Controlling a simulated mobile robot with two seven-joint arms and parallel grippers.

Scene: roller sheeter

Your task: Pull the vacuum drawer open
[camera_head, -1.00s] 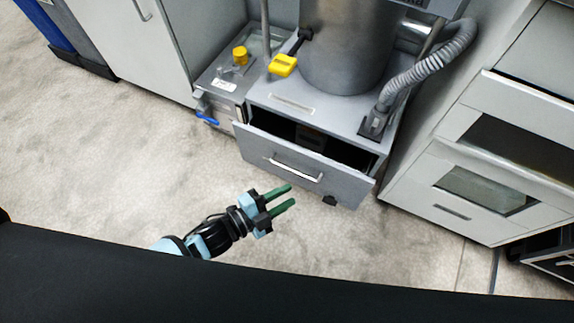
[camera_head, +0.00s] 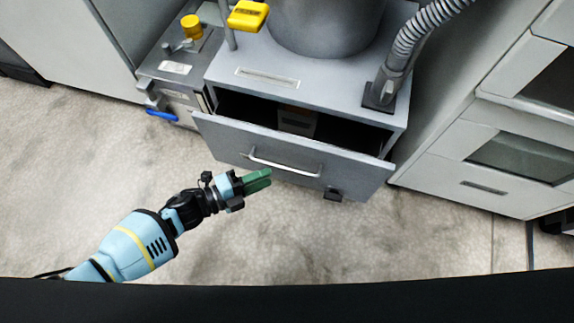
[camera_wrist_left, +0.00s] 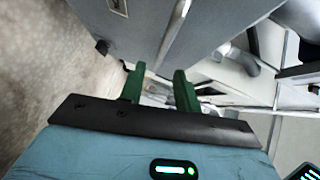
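The grey vacuum drawer (camera_head: 300,163) stands partly open at the bottom of the machine's cabinet in the head view. Its dark inside and a boxy part (camera_head: 297,121) show behind the front. A pale bar handle (camera_head: 283,165) runs across the drawer front. My left gripper (camera_head: 262,180) has green fingers and lies just left of and below the handle, apparently apart from it. In the wrist view its fingers (camera_wrist_left: 158,88) are spread with nothing held between them. My right gripper is not in view.
A metal cylinder (camera_head: 326,22) and ribbed hose (camera_head: 424,32) stand on the cabinet top (camera_head: 310,75). A side unit with a blue lever (camera_head: 161,114) stands left. White cabinets (camera_head: 470,185) stand right. The floor (camera_head: 290,240) in front is clear.

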